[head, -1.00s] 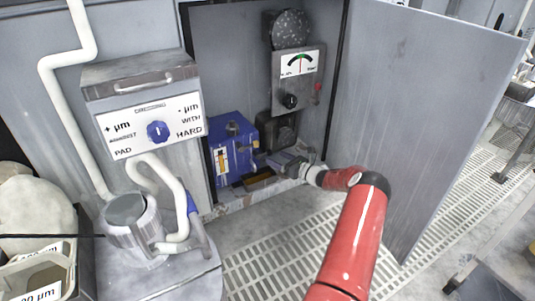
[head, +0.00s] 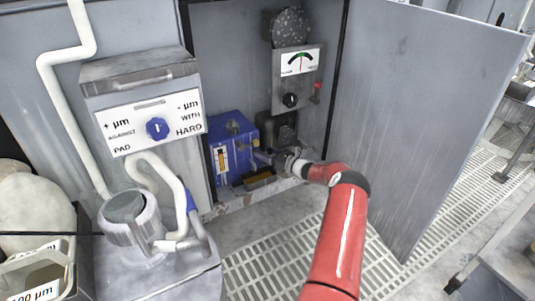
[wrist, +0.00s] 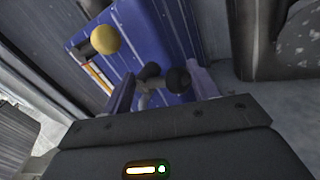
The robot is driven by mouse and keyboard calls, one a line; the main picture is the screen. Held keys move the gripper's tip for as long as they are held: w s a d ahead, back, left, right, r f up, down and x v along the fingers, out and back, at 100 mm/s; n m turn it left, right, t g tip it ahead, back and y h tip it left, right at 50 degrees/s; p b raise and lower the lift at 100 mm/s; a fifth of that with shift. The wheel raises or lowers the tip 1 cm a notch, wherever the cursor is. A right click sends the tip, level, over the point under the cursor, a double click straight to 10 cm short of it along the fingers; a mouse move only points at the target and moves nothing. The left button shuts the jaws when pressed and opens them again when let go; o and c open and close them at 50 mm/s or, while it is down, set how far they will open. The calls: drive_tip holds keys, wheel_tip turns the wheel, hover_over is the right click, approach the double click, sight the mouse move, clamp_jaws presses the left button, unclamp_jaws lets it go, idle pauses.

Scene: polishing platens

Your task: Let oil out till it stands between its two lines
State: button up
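The blue oil tank (head: 231,140) stands in the open cabinet, with an upright sight gauge (head: 221,159) on its front. The gauge also shows in the wrist view (wrist: 97,78), partly hidden; its oil level and lines are too small to read. A yellow ball knob (wrist: 104,39) stands out from the tank. A small valve with a black ball-ended handle (wrist: 178,80) is between my fingers. My gripper (wrist: 161,88) is open around it, the ball nearer the right finger; contact cannot be told. In the head view my gripper (head: 273,158) is just right of the tank.
A small tray with a yellow-brown inside (head: 260,182) sits below the tank's front. A dial panel (head: 299,65) hangs above right. The open cabinet door (head: 430,110) stands right of my arm. The polishing machine (head: 145,115) stands left. The grated floor (head: 290,245) in front is clear.

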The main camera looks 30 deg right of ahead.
drive_tip(key=shift+d+r+n, duration=0.15)
drive_tip(key=shift+r+n, duration=0.3)
drive_tip(key=shift+n, duration=0.25)
drive_tip(key=shift+c, duration=0.2)
drive_tip(key=n, duration=0.1)
drive_tip(key=n+g+h, duration=0.1)
drive_tip(key=shift+r+n+g, duration=0.3)
drive_tip(key=shift+r, duration=0.1)
drive_tip(key=o, duration=0.9)
drive_tip(key=shift+c, duration=0.2)
drive_tip(key=shift+s, duration=0.1)
drive_tip(key=p+v, duration=0.1)
drive_tip(key=v, duration=0.6)
drive_tip(key=shift+s, duration=0.3)
